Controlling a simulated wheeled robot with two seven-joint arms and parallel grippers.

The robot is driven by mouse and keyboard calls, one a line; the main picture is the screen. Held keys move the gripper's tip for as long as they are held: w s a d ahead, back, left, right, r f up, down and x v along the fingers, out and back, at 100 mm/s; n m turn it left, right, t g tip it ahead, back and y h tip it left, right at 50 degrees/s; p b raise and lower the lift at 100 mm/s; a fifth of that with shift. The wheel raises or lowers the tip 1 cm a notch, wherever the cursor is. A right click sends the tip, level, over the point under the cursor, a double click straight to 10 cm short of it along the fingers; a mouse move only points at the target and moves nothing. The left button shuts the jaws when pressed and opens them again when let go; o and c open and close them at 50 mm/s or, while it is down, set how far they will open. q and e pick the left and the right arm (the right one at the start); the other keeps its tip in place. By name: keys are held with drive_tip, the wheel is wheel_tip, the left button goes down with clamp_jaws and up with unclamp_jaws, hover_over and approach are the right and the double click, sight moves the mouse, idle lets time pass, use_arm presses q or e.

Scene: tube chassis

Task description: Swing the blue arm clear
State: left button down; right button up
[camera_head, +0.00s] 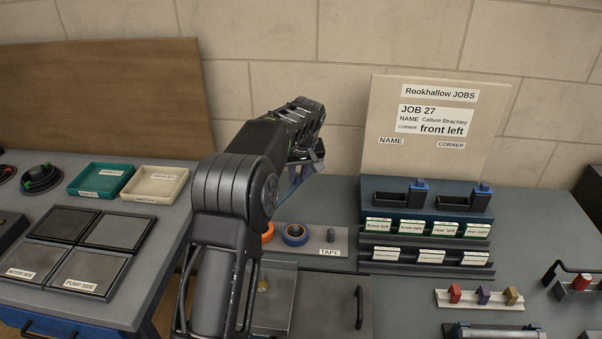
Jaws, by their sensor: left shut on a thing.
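My left gripper (306,163) reaches out over the middle of the bench, near the wall, with its arm coming up from the bottom centre of the head view. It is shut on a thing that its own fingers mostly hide. A narrow blue piece (294,175) shows just below and beside the fingers. I cannot tell whether this is the blue arm, nor how it is mounted. My right gripper is not in view.
A job board (489,120) reading "front left" stands behind a card rack (372,239). Tape rolls (295,234) sit beside my arm. Coloured clips (483,295) are at right. The left bench holds a teal tray (101,194), a cream tray (155,199) and dark pads (62,222).

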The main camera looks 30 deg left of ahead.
use_arm(q)
drive_tip(key=shift+w+a+r+n+g+y+p, duration=0.1)
drive_tip(key=shift+w+a+n+g+y+p, duration=0.15)
drive_tip(key=shift+a+n+p, duration=0.35)
drive_tip(key=shift+w+a+n+g+y+p, duration=0.15)
drive_tip(key=shift+w+a+n+p, duration=0.25)
drive_tip(key=shift+a+n, duration=0.25)
drive_tip(key=c, duration=1.3)
unclamp_jaws()
wheel_tip(320, 180, up, 7)
drive_tip(key=b, duration=0.2)
hover_over(296, 178)
